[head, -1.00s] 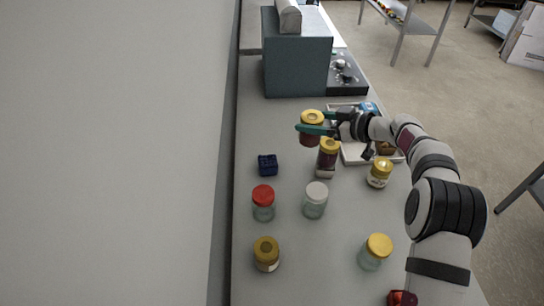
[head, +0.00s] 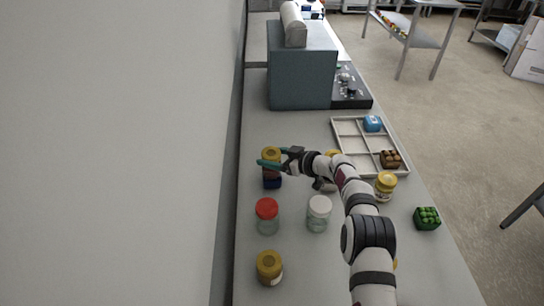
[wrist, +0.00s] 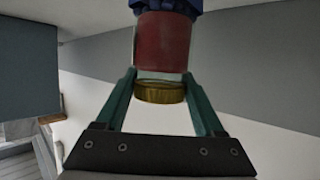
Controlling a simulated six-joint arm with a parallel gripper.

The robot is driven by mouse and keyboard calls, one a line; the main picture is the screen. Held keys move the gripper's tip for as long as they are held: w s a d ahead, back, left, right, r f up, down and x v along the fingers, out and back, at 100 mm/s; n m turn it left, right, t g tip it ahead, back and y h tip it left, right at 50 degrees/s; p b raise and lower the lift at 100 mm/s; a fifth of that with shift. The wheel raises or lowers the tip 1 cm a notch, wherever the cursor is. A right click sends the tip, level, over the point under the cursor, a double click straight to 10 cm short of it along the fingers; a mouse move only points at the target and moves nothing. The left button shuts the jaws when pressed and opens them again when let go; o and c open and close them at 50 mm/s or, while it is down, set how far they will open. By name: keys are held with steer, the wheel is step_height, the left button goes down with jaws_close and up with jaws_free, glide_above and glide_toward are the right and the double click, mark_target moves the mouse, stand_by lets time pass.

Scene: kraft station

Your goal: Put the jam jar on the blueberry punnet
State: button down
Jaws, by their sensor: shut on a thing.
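The jam jar (head: 271,156), dark red with a gold lid, is upright between the green fingers of my gripper (head: 268,163) in the head view. In the wrist view the jar (wrist: 162,45) fills the space between and beyond the fingertips of my gripper (wrist: 162,82), which is shut on it. The dark blue blueberry punnet (head: 272,183) is directly below the jar; it also shows in the wrist view (wrist: 165,5) at the jar's base. I cannot tell whether the jar's base touches the punnet.
A red-lidded jar (head: 267,215), a white-lidded jar (head: 319,212) and an amber jar (head: 269,267) stand nearer. A yellow-lidded jar (head: 385,186) and a green punnet (head: 427,218) stand right. A compartment tray (head: 338,119) is behind; my arm partly hides another jar.

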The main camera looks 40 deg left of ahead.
jaws_free()
steer(key=shift+f, duration=0.1)
